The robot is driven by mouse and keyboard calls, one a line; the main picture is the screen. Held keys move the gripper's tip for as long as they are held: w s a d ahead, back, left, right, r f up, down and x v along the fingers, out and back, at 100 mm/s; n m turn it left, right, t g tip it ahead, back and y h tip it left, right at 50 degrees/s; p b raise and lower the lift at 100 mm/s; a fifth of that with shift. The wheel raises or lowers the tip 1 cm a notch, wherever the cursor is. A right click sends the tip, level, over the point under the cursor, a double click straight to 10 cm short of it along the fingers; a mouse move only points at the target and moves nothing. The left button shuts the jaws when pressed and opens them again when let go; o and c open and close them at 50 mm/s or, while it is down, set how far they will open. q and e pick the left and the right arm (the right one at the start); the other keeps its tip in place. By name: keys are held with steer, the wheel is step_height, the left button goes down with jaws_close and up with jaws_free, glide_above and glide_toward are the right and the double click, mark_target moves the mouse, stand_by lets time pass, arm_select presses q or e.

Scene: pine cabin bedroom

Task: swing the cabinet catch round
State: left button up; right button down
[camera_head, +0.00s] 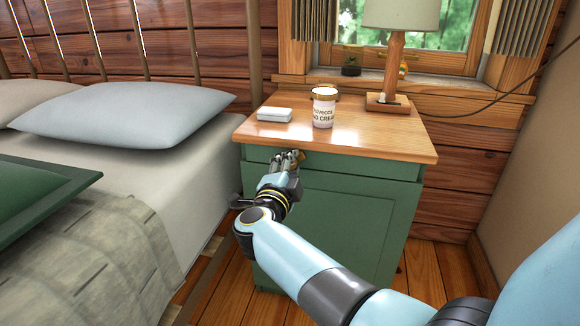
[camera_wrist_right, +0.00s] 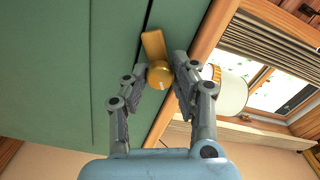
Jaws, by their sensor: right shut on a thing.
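The green cabinet (camera_head: 345,225) with a wooden top stands beside the bed. Its brass catch (camera_wrist_right: 154,48) shows in the right wrist view as a flat bar with a round knob (camera_wrist_right: 160,76), near the top edge of the green front. In the head view only a bit of the catch (camera_head: 301,155) shows past the fingers. My right gripper (camera_head: 290,160) is at the catch, just under the wooden top. In the right wrist view its two fingers (camera_wrist_right: 160,80) are closed on the knob, one on each side. My left gripper is not in view.
On the cabinet top (camera_head: 395,145) are a white box (camera_head: 274,114), a labelled tub (camera_head: 324,110) and a lamp (camera_head: 395,60) with a wooden base. The bed with a pillow (camera_head: 125,118) is close on the left. A wall stands at the right.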

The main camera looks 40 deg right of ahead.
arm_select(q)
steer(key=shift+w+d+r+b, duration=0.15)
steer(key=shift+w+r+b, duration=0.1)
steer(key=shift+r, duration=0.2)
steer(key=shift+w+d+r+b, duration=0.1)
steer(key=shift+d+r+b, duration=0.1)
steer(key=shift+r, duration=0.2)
arm_select(e)
steer(key=m, duration=0.5)
steer(key=shift+f, duration=0.15)
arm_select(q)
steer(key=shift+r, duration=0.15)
arm_select(e)
steer(key=shift+m, duration=0.3)
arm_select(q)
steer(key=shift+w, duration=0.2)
